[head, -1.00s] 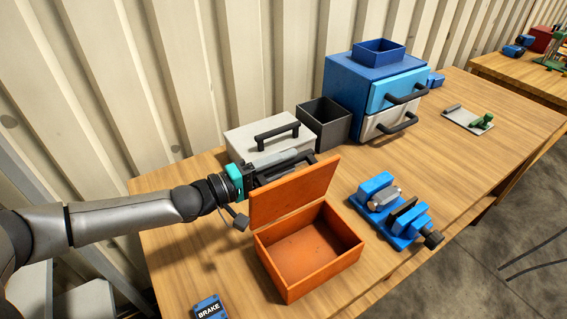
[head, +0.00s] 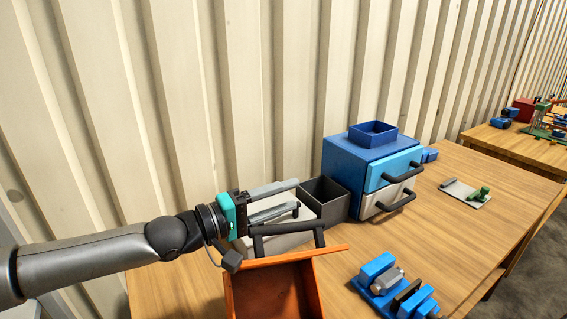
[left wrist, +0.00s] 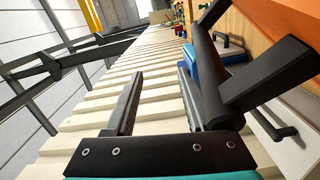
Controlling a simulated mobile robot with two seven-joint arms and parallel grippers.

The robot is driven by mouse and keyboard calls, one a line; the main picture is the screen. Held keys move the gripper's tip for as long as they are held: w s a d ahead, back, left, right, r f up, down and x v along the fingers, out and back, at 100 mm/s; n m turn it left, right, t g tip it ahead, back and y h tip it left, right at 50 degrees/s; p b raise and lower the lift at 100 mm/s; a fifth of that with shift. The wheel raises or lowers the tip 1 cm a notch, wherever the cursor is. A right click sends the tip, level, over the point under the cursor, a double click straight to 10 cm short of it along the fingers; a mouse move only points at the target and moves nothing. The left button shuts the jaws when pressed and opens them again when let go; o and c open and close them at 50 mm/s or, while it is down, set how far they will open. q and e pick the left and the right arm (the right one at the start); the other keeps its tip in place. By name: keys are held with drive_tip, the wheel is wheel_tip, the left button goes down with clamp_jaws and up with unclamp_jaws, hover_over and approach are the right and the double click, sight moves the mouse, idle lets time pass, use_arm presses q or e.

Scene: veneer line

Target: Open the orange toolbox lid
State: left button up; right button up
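The orange toolbox (head: 270,292) is at the bottom of the head view, cut off by the lower edge; part of its inside shows. Its lid (head: 330,251) shows as a thin raised strip, nearly edge-on, so its exact angle is hard to tell. The lid's black handle (head: 288,229) stands on the far side of the strip. My left gripper (head: 299,194) is open and empty, just above and beyond this handle. In the left wrist view the fingers (left wrist: 160,88) are apart, and the handle (left wrist: 215,75) is beside the right finger, not between them. My right gripper is not in view.
A blue drawer cabinet (head: 350,165) stands farther right. A blue vise (head: 385,278) is right of the orange toolbox. The table (head: 420,235) has free room to the right.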

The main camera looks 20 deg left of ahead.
use_arm(q)
wheel_tip(320, 180, up, 7)
drive_tip(key=shift+f, duration=0.2)
idle(0.4)
